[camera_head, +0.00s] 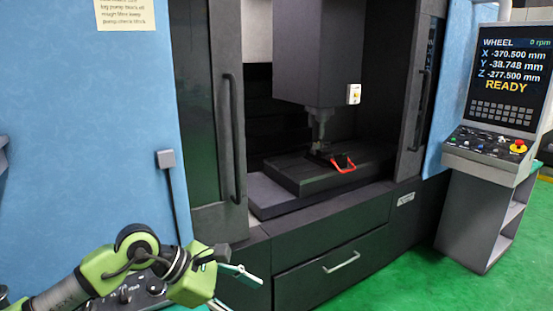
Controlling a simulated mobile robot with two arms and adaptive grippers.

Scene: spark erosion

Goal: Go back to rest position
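My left arm, green and grey, comes in from the lower left. Its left gripper (240,293) is low in the picture, in front of the machine's lower front. Its two light fingers are spread apart, with nothing visible between them. My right gripper is not in view.
A dark machine with blue panels has its doors (232,140) apart, showing a spindle head (318,55) over a worktable (300,175). A red item (343,163) is on it. A control console (490,150) reading READY stands right. Green floor (410,280) is clear.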

